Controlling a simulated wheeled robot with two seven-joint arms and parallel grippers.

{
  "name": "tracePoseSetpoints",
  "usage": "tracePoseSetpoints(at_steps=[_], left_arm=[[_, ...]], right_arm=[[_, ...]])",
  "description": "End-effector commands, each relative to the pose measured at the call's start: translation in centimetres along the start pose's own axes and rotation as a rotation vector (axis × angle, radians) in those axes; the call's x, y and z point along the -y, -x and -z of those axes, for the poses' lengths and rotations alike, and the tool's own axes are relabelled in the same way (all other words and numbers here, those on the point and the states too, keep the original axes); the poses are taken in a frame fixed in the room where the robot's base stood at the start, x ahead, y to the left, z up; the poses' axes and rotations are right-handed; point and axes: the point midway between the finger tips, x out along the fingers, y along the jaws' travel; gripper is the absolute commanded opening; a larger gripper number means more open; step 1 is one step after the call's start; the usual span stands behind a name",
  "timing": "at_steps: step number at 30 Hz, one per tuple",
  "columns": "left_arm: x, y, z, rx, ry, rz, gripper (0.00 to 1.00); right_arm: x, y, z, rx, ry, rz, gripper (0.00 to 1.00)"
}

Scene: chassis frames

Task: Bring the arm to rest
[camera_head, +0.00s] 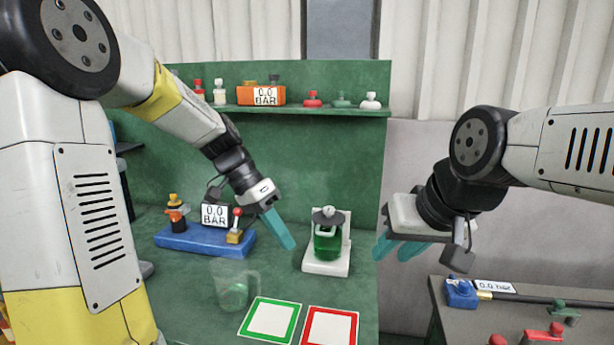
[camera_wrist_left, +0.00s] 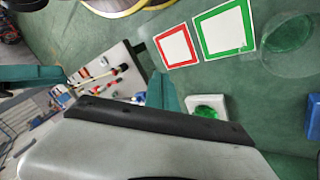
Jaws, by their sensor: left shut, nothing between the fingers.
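My left gripper (camera_head: 284,236) hangs over the green workbench, its teal fingers pointing down and to the right. It is shut and empty, to the left of a white stand with a green container (camera_head: 328,240). Parts of its teal fingers show in the left wrist view (camera_wrist_left: 158,92). My right gripper (camera_head: 396,250) is at the right, beyond the bench's right edge, with its two teal fingers apart and nothing visible between them.
A blue base with gauge and valves (camera_head: 205,238), a clear beaker (camera_head: 236,290), a green-framed card (camera_head: 270,320) and a red-framed card (camera_head: 329,327) lie on the bench. A shelf (camera_head: 310,112) holds small parts. A grey table (camera_head: 450,322) stands right.

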Motion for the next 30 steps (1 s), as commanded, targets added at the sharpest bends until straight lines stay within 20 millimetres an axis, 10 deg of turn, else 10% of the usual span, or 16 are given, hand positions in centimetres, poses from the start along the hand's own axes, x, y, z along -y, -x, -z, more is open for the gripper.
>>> tracePoseSetpoints(at_steps=[18, 30], left_arm=[[-7.2, 7.3, -12.0, -0.383, 0.561, 0.612, 0.0], [-7.7, 7.6, -13.2, -0.473, 0.621, 0.631, 0.0]], right_arm=[[0.0, 0.0, 0.0, 0.0, 0.0, 0.0, 0.32], [0.0, 0.0, 0.0, 0.0, 0.0, 0.0, 0.32]])
